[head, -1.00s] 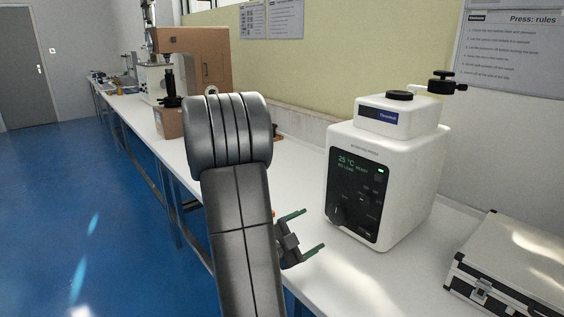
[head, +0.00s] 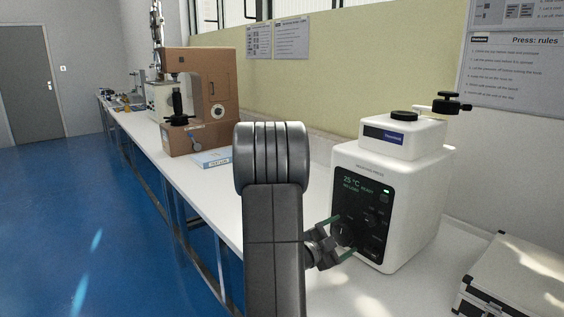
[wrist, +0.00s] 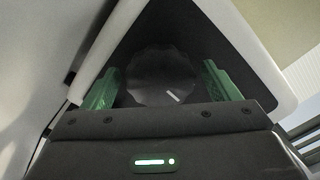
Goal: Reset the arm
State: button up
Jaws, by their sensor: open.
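My gripper (head: 338,238) is at the lower left of the white mounting press (head: 400,205), in front of its dark control panel (head: 352,192). Its two green fingers are spread apart and point toward the panel. In the wrist view the fingers (wrist: 162,82) stand on either side of a round dark knob (wrist: 163,72) with a pale mark on its lower right. I cannot tell whether either finger touches the knob. Nothing else shows between the fingers. My arm rises in the middle of the head view and hides part of the bench.
A silver case (head: 515,280) lies at the lower right. Blue floor (head: 60,220) is clear at the left.

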jog(key=v, duration=1.3)
jog(key=shift+s+a, duration=0.15)
jog(key=shift+a, duration=0.05)
jog(key=x, duration=1.3)
jog(key=shift+d, duration=0.1)
jog(key=shift+w+d+f+m, duration=0.1)
jog(key=shift+w+d+m, duration=0.1)
jog(key=shift+m, duration=0.1)
jog(key=shift+a+m+b, duration=0.1)
jog(key=shift+m+b, duration=0.55)
jog(key=shift+m, duration=0.15)
jog(key=m+b, duration=0.1)
jog(key=m, duration=0.1)
jog(key=shift+m, duration=0.3)
jog(key=m, duration=0.5)
jog(key=shift+b, duration=0.4)
jog(key=m, duration=0.4)
jog(key=shift+r, duration=0.2)
jog(key=shift+m+p, duration=0.95)
jog(key=shift+m, duration=1.15)
